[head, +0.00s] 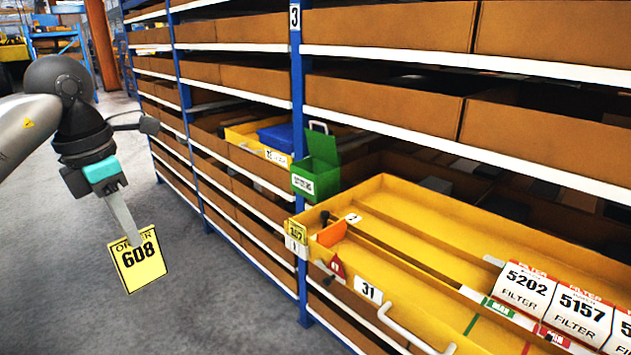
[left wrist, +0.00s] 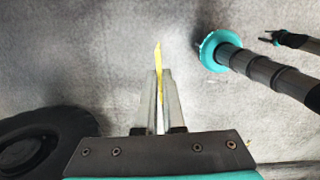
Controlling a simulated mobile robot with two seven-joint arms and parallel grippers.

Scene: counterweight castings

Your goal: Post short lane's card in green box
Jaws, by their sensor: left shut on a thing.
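My left gripper (head: 130,240) is shut on a yellow card (head: 140,262) marked 608, which hangs over the grey floor, left of the shelving and apart from it. The card shows edge-on between the fingers in the left wrist view (left wrist: 158,62). The green box (head: 316,180) with its lid raised is at the blue post, right of the card. The yellow drawer (head: 405,185), marked 31, is pulled out and has long lanes with white filter boxes (head: 525,290) at the right. My right gripper (left wrist: 268,38) is small in the left wrist view; its jaw state is unclear.
Another yellow card (head: 296,231) is at the post beside the drawer's corner. An orange block (head: 331,234) and a red piece (head: 337,268) are at the drawer's left end. A further yellow drawer (head: 250,135) holds a blue bin (head: 276,137). Floor at left is clear.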

